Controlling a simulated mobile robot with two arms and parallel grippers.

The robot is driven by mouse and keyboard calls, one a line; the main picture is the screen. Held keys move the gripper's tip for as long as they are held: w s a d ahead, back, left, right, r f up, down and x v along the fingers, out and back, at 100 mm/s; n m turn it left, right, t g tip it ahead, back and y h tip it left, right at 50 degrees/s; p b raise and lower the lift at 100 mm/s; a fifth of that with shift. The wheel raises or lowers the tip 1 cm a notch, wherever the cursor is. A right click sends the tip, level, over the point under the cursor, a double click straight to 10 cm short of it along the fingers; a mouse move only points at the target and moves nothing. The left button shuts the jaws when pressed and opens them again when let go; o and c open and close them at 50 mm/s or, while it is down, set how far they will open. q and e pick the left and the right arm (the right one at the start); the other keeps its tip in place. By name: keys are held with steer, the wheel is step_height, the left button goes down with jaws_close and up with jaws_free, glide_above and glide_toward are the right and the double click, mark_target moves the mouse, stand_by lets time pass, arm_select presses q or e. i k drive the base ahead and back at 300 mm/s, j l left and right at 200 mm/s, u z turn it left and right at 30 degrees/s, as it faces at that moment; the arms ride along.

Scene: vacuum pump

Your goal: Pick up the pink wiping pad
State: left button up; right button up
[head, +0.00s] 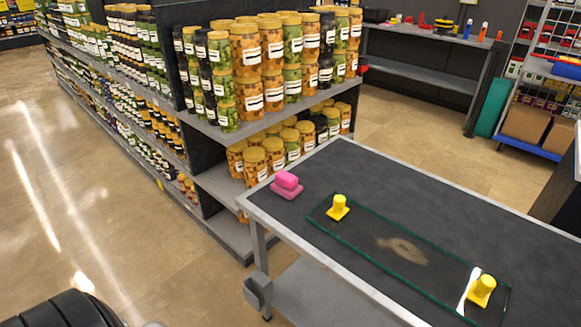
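The pink wiping pad (287,185) lies on the dark top of the table (345,170), near its far left corner. It has a darker pink base and a lighter pink upper block. Nothing touches it. A glass pane with green edges (375,262) lies flat to its right, with a brownish smudge (403,250) near its middle. A yellow knob-shaped piece (338,208) stands at the pane's left end and another (481,291) near its right end. Neither of my grippers shows in the head view.
Shelves of labelled jars (270,75) stand right behind the table's left end. A grey bin (258,291) hangs on the table's left leg. The floor (100,190) to the left is clear. A workbench (430,60) stands at the back.

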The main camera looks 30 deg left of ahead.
mark_target(286, 184)
steer(key=u, duration=1.1)
